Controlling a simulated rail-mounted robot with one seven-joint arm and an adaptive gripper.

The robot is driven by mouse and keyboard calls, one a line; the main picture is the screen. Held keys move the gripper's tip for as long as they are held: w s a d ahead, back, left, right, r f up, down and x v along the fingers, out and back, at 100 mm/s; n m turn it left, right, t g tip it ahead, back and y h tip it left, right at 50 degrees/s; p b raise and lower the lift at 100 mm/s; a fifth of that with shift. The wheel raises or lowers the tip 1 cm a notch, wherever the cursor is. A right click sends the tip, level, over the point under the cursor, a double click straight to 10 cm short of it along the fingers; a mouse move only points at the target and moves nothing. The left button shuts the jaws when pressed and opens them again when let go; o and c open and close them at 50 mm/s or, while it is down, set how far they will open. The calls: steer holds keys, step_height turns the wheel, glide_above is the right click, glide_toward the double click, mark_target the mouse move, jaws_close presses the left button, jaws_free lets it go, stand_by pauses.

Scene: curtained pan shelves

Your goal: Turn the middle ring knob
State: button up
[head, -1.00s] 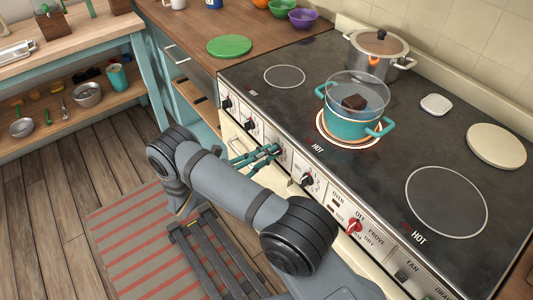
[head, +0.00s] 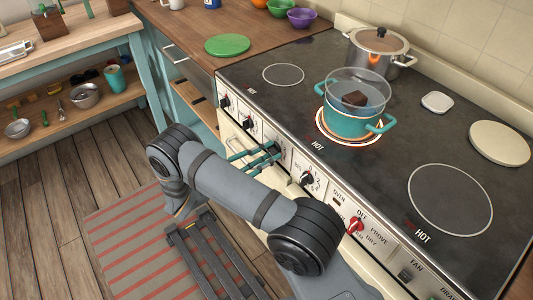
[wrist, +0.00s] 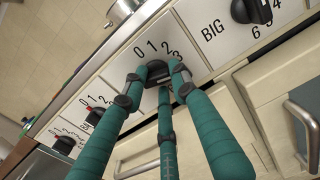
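A row of black knobs runs along the stove's front panel. One knob (wrist: 157,70), with 0, 1, 2, 3 printed around it, sits between my teal fingers in the wrist view. My gripper (wrist: 158,76) has one finger on each side of that knob and a third below it. Whether the fingers press on it is unclear, and its pointer is mostly hidden. In the head view my gripper (head: 268,155) is at the panel in front of the teal pot, covering this knob. The teal pot (head: 352,118), with a dark block inside, stands on a glowing ring.
Beside it are a black knob marked BIG (wrist: 252,9), two smaller knobs with red marks (wrist: 96,115), and drawers with a metal handle (wrist: 306,135) below. The red oven knob (head: 355,225) is farther right. A lidded steel pot (head: 380,48) stands behind.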

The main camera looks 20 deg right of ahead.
steer(key=shift+o, duration=1.2)
steer(key=shift+w, duration=0.2)
steer(key=shift+a+r, duration=0.1)
steer(key=shift+a, duration=0.05)
steer(key=shift+a, duration=0.1)
steer(key=shift+v, duration=0.85)
steer(key=v, duration=0.6)
steer(key=shift+b, duration=0.3)
steer(key=shift+s, duration=0.15)
